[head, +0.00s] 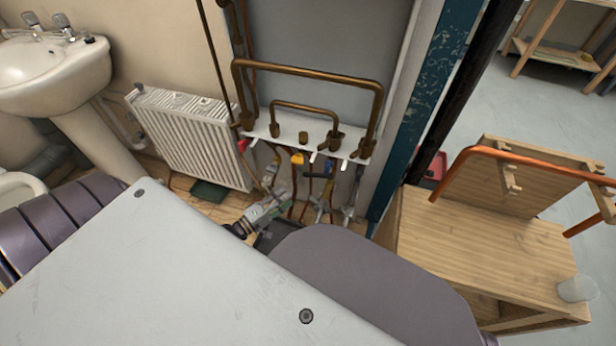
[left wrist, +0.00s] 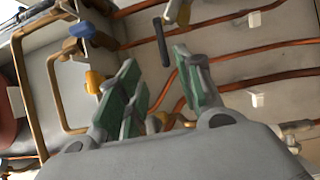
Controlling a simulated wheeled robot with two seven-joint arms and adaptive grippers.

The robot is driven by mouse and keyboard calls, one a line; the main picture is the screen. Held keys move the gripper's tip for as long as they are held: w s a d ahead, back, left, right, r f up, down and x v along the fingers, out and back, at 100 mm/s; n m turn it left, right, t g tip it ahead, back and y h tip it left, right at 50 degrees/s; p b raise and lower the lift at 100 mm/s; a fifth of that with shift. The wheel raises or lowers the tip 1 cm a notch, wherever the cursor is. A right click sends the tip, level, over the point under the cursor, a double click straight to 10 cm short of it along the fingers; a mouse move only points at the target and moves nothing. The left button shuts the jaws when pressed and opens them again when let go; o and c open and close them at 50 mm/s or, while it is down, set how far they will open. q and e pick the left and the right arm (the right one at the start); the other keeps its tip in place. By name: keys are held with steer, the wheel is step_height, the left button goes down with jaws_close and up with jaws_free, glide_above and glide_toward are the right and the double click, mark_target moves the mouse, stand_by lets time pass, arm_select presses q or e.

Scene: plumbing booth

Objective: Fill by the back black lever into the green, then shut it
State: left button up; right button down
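A black lever (head: 318,175) sits among the pipes under the white shelf in the head view. A black bar that looks like it shows in the left wrist view (left wrist: 162,42), past the fingertips. My left gripper (head: 284,191) is to the lower left of the lever, apart from it. In the left wrist view my left gripper (left wrist: 157,62) is open, its green-padded fingers spread with nothing between them. A dark green tray-like thing (head: 209,191) lies on the floor below the radiator. My right gripper is not in view.
A yellow lever (head: 297,158) and a red handle (head: 243,146) are close by. Copper pipes (head: 305,72) rise above the shelf. A white radiator (head: 190,135) stands left. A wooden bench (head: 480,240) stands right. My own body hides the lower foreground.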

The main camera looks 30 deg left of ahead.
mark_target(308, 177)
arm_select(q)
steer(key=shift+a, duration=1)
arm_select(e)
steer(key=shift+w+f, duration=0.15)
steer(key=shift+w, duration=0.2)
arm_select(q)
steer(key=shift+w, duration=0.15)
